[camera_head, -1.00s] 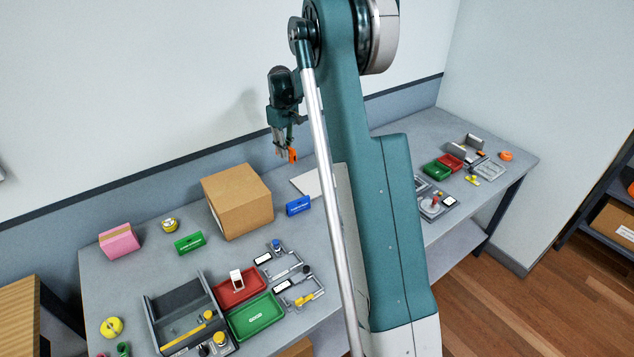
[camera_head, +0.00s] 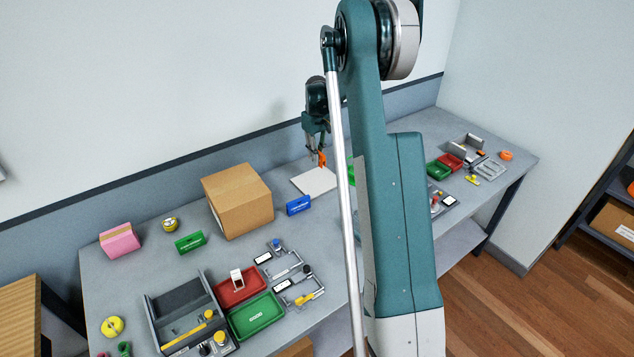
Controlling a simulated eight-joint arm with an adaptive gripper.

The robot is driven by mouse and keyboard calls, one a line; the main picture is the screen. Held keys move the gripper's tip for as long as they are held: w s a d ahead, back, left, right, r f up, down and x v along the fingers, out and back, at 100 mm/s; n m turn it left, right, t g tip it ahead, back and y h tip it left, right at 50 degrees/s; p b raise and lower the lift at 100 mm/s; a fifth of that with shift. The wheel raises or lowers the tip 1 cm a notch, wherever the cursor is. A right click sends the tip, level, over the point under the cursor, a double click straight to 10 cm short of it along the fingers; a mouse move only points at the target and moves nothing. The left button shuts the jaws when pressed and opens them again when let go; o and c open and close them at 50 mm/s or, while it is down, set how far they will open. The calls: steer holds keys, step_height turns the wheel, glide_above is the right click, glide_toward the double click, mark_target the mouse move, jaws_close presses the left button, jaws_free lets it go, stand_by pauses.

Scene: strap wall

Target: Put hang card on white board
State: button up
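The white board (camera_head: 312,181) lies flat on the grey table beside the cardboard box, its right part hidden behind my arm. My gripper (camera_head: 318,154) points down above the board's far part. A small orange piece (camera_head: 323,160) is at its fingertips and appears to be held between them. It is possibly the hang card, but it is too small to tell. It looks a little above the board, apart from it.
A cardboard box (camera_head: 238,200) and a blue block (camera_head: 298,205) stand left of the board. Red (camera_head: 240,287) and green (camera_head: 256,317) trays and clamps are nearer. More trays and tools sit at the table's right end. The wall is close behind.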

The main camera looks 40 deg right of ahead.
stand_by(0.3)
glide_above(317, 180)
steer(key=shift+s+f, duration=0.15)
steer(key=shift+f, duration=2.95)
steer(key=shift+f, duration=0.15)
steer(key=shift+f, duration=1.7)
steer(key=shift+f, duration=0.2)
steer(key=o, duration=0.6)
steer(key=shift+r, duration=0.25)
step_height(317, 180, up, 12)
steer(key=shift+f, duration=0.1)
